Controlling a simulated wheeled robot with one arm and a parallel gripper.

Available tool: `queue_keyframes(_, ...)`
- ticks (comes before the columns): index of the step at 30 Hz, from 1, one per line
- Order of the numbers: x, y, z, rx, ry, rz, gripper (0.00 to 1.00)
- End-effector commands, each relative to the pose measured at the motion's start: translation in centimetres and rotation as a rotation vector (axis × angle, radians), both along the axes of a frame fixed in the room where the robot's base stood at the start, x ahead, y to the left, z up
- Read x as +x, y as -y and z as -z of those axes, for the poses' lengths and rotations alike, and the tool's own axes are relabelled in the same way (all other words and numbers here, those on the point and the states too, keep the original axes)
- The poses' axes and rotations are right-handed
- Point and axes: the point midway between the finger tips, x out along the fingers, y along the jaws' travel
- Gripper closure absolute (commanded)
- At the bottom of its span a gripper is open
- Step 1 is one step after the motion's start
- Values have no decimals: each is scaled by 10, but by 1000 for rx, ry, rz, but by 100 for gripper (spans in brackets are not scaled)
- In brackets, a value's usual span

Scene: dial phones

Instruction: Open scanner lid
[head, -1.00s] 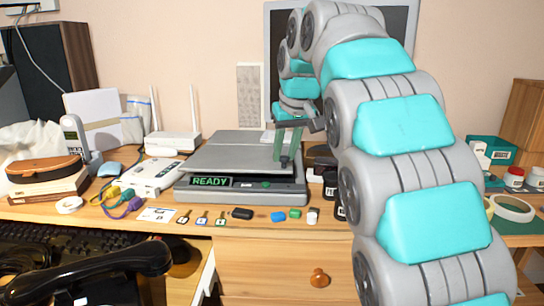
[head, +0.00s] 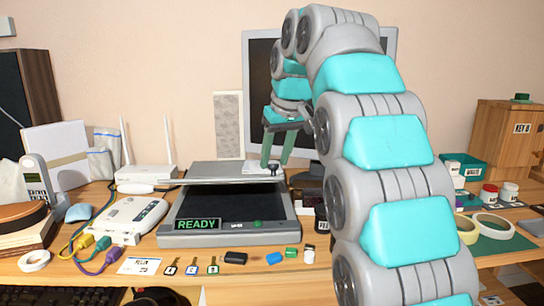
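The flat grey scanner (head: 170,225) stands on the wooden desk, with a lit green "READY" display on its front. Its grey lid (head: 225,172) is tilted up at the front, and a dark gap shows the black bed (head: 230,203) beneath it. My gripper (head: 276,166) is at the lid's right front corner, its two green fingers pointing down with a gap between them. A small dark knob shows by the fingertips. Whether the fingers touch the lid is hard to tell.
Jars (head: 321,215) stand close to the scanner's right side. A white router (head: 147,176) and a white device (head: 135,215) are on the left. Keys (head: 191,266) and small blocks line the desk's front. A monitor (head: 262,75) stands behind my arm.

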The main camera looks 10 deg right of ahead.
Motion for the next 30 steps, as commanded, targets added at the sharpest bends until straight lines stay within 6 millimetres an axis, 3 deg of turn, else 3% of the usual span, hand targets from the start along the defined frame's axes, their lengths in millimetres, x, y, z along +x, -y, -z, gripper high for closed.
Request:
queue_keyframes(4, 0, 0, 0, 0, 0, -1, 39)
queue_keyframes(23, -4, 2, -11, 0, 2, -1, 39)
queue_keyframes(30, -19, 7, -11, 1, -1, 1, 39)
